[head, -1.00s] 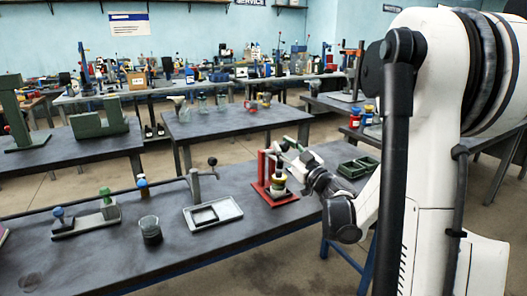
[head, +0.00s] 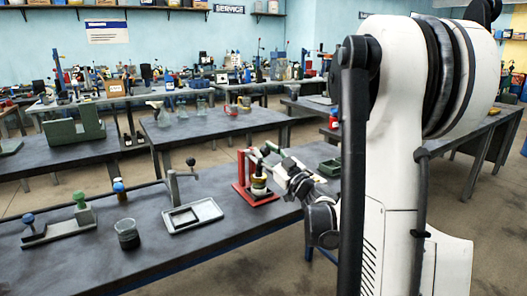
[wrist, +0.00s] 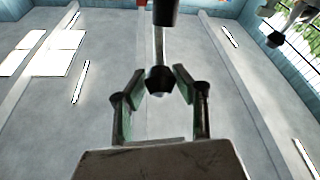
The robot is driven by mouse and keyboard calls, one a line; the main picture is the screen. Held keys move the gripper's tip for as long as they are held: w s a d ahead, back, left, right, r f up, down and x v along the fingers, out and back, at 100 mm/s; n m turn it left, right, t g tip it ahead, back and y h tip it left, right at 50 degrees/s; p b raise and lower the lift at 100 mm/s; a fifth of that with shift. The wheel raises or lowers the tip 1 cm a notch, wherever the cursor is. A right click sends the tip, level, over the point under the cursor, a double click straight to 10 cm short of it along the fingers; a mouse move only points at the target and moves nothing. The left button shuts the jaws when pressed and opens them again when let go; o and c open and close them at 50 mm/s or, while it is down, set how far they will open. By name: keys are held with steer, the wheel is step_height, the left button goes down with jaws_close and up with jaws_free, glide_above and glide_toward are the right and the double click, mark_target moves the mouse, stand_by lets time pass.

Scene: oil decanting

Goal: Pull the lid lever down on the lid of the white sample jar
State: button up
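A small jar (head: 259,184) with a yellowish band and dark top stands in a red stand (head: 242,181) on the near bench; its white body is hard to make out. My gripper (head: 273,153) is at the upper right of this stand, small in the head view. In the wrist view, my gripper (wrist: 157,82) is open, with its two greenish finger pads on either side of a black knob (wrist: 158,80). The knob is on a thin metal rod, apparently the lever, and gaps show between it and the pads. The jar is not identifiable in the wrist view.
Left of the stand on the bench are a metal tray (head: 209,214) with a post, a beaker (head: 127,236) of dark content, and a green-and-blue fixture (head: 60,230). A green bin (head: 329,168) sits to the right. Bare bench lies in front of the tray.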

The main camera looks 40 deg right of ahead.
steer(key=shift+o, duration=1.4)
steer(key=shift+s+d, duration=0.1)
steer(key=shift+o, duration=0.8)
steer(key=v, duration=1.1)
steer(key=shift+s+f, duration=0.2)
steer(key=shift+s, duration=0.15)
